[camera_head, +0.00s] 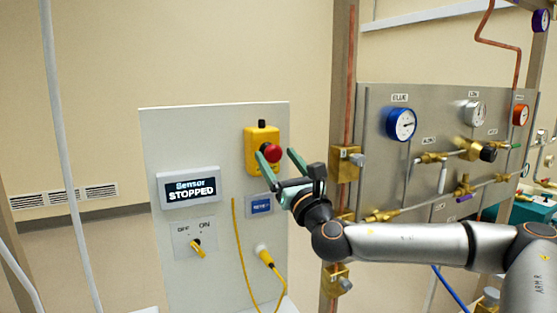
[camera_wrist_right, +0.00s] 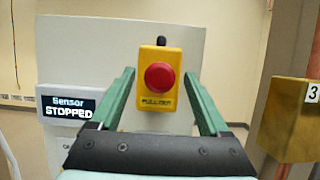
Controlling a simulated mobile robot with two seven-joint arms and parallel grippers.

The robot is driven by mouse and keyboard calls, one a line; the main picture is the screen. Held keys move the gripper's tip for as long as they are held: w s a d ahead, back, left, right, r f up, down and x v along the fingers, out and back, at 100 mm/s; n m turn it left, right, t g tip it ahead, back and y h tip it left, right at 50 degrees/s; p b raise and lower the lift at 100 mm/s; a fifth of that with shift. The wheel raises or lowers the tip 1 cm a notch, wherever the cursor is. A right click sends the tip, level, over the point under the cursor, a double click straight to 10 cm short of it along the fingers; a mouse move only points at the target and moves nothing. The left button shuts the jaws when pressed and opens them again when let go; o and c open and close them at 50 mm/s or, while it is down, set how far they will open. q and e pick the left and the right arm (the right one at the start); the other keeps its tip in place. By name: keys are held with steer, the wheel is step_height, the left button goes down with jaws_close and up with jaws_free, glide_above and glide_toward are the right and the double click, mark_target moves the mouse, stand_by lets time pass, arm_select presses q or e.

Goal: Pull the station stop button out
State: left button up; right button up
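The station stop button (camera_head: 272,153) is a red mushroom head on a yellow box (camera_head: 256,140), fixed to the upper right of a pale panel (camera_head: 160,135). In the right wrist view the red button (camera_wrist_right: 160,76) sits between the two green fingers, farther off than their tips. My right gripper (camera_head: 278,157) is open and empty in front of the box. It points at the button, and no contact shows. A display (camera_head: 190,188) on the panel reads "Sensor STOPPED". My left gripper is not in view.
Below are a yellow OFF/ON switch (camera_head: 197,247), a small blue-labelled plate (camera_head: 261,207) and a plugged yellow cable (camera_head: 266,258). To the right stand a copper pipe with brass blocks (camera_head: 346,163) and a metal gauge panel (camera_head: 380,150). A brass block (camera_wrist_right: 290,120) is close on the right.

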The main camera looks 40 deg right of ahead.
steer(key=shift+s, duration=0.1)
steer(key=shift+s+f, duration=0.25)
steer(key=shift+s, duration=0.25)
steer(key=p+v, duration=0.4)
steer(key=v, duration=0.7)
steer(key=shift+a+p, duration=0.2)
steer(key=shift+p, duration=0.1)
steer(key=shift+f, duration=0.15)
stand_by(0.4)
